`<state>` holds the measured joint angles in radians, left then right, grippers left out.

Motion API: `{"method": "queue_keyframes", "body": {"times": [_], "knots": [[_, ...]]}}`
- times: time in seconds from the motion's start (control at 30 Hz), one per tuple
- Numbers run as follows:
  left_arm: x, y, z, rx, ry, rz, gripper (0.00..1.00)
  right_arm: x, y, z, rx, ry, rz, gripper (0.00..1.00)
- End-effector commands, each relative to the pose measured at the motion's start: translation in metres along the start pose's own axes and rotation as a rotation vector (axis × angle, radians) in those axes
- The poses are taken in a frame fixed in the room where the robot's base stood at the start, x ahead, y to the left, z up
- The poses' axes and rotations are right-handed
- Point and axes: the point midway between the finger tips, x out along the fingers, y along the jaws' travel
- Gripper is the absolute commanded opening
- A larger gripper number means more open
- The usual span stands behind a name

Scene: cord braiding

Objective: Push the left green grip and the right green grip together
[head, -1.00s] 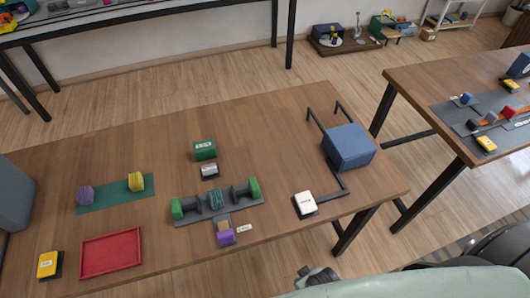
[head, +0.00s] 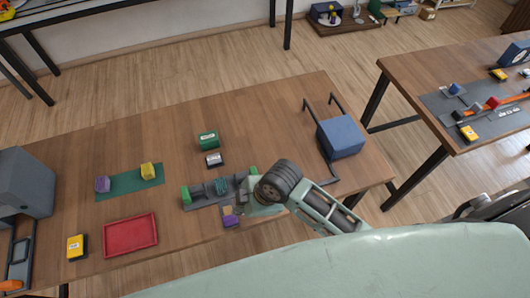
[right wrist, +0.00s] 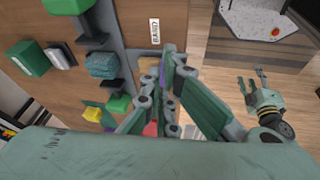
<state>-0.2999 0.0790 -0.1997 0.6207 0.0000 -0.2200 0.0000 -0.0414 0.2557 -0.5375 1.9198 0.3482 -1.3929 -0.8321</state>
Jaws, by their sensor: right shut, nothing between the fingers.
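The left green grip (head: 185,195) stands at the left end of a dark grey fixture, and the right green grip (head: 254,171) at its right end, partly hidden by my right arm. A teal braided cord bundle (head: 221,186) stands between them, apart from both grips. In the right wrist view the right green grip (right wrist: 68,5) is cut by the top edge and the left green grip (right wrist: 118,103) shows lower. My right gripper (right wrist: 165,62) is shut and empty, above the fixture's front part, beside the grips. My left gripper (right wrist: 250,80) appears open, over the floor.
A purple block (head: 230,221) lies at the fixture's front, under my right gripper. A dark green box (head: 208,140) and a small white-topped block (head: 214,160) stand behind. A red tray (head: 130,234) is at left, a blue box (head: 341,138) at right.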

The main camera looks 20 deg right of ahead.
Motion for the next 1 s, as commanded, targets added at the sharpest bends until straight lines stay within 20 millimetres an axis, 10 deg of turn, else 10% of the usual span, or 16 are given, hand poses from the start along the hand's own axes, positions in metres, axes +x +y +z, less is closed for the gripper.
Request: {"method": "queue_keyframes", "body": {"times": [0.23, 0.5, 1.0], "knots": [[-0.009, -0.001, -0.001, 0.000, 0.000, 0.000, 0.46, 0.009, 0.042, -0.015, -0.791, -0.025, -0.125, 0.00], [-0.016, -0.001, -0.001, 0.000, 0.000, -0.001, 0.46, -0.008, 0.108, 0.035, -1.440, -0.099, -0.311, 0.00], [-0.004, -0.001, 0.000, 0.001, -0.001, -0.001, 0.46, -0.014, 0.144, 0.076, -1.692, -0.119, -0.421, 0.00]]}}
